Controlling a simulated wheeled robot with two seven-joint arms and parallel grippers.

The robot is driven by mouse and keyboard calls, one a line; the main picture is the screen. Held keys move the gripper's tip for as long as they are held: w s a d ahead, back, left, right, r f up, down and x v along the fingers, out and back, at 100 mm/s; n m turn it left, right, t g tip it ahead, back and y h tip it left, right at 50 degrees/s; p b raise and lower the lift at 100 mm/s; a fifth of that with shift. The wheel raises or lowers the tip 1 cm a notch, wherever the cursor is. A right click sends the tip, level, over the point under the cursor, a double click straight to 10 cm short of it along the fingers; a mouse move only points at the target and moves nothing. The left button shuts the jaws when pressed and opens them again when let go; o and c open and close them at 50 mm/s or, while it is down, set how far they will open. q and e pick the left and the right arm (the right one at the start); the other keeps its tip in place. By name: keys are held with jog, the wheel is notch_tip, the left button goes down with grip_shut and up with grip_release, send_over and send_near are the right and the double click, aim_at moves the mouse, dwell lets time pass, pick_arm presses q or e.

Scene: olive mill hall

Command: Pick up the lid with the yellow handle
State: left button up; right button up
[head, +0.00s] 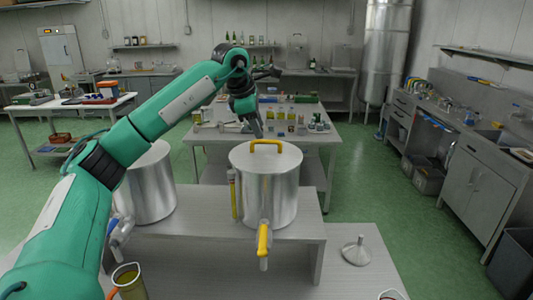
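The lid (284,160) with the yellow handle (266,142) sits on a shiny metal drum (282,196) on the grey raised bench. The drum has a yellow-levered tap (263,240) at its front. My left gripper (258,131) points down, in the picture just above and left of the handle. A small gap of view shows between them, and I cannot tell the exact depth. Its fingers are small and seen edge-on, so their opening is unclear. I see nothing held in it. My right gripper is not in view.
A second metal drum (150,190) stands at the left, partly behind my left arm. A funnel (356,250) lies on the lower bench at the right. A glass of yellowish liquid (128,282) stands front left. A table (215,133) with jars and bottles is behind.

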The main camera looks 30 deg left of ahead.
aim_at(263, 143)
pick_arm(q)
jog(key=p+x, duration=0.1)
jog(key=x, duration=0.1)
jog(key=p+x, duration=0.1)
jog(key=shift+d+f, duration=0.35)
jog(key=shift+d, duration=0.05)
jog(key=shift+w+f, duration=0.1)
jog(key=shift+f, duration=0.1)
grip_shut()
jog(key=shift+r, duration=0.1)
